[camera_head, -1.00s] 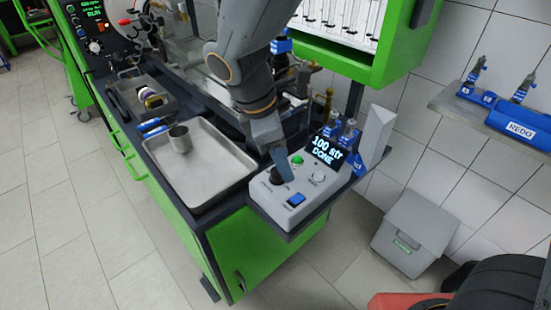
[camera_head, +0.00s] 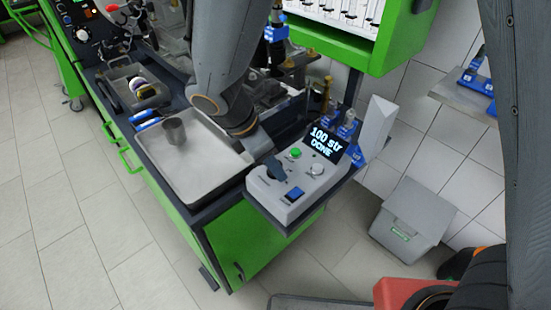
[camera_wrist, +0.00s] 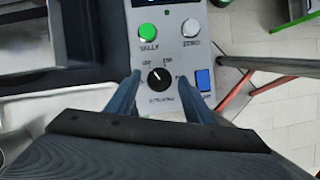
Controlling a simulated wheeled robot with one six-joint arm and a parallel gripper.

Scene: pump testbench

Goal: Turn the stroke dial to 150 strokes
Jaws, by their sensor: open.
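The stroke dial (camera_wrist: 159,77) is a round black knob with a white pointer on the grey control box (camera_head: 313,183). In the wrist view its pointer is tilted to the upper left, and small marks around it are too blurred to read surely. My gripper (camera_wrist: 158,79) is open, with one finger on each side of the dial; I cannot tell whether they touch it. The display (camera_head: 323,142) reads "100 str DONE".
A green button (camera_wrist: 147,32), a white button (camera_wrist: 191,28) and a blue switch (camera_wrist: 203,80) are close to the dial. A metal tray (camera_head: 195,178) with a cup (camera_head: 174,131) lies left of the box. A grey bin (camera_head: 410,218) stands on the floor at right.

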